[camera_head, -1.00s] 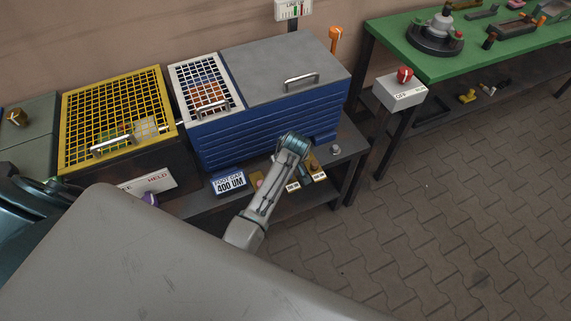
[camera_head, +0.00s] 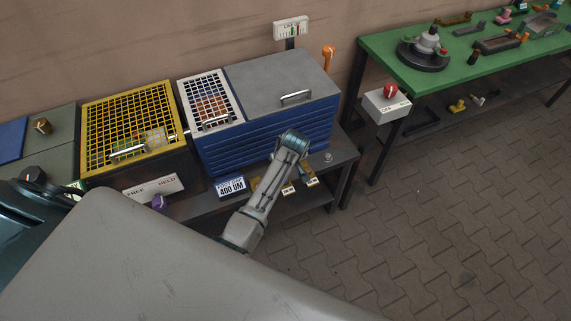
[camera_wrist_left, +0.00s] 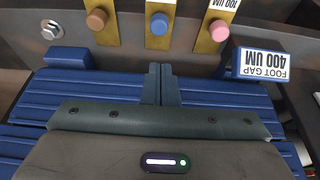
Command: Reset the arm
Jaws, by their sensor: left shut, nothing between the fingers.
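My left gripper (camera_wrist_left: 160,85) shows in the left wrist view with its two dark fingers together and nothing between them. Its fingers are in front of the blue louvred box (camera_wrist_left: 90,95), in that picture. In the head view, a grey arm link of mine rises to a teal joint before the front of the blue box (camera_head: 225,160); the fingers cannot be made out there. Brass plates with a brown knob (camera_wrist_left: 97,19), a blue knob (camera_wrist_left: 159,23) and a pink knob (camera_wrist_left: 219,30) lie beyond the fingertips. My right gripper is not seen.
A "FOOT GAP 400 UM" sign (camera_head: 231,187) stands at the bench front. A yellow grid lid (camera_head: 105,118) and a white grid lid (camera_head: 193,87) are at left. A red-button box (camera_head: 387,105) stands by the green table (camera_head: 385,50). Paved floor at right is clear.

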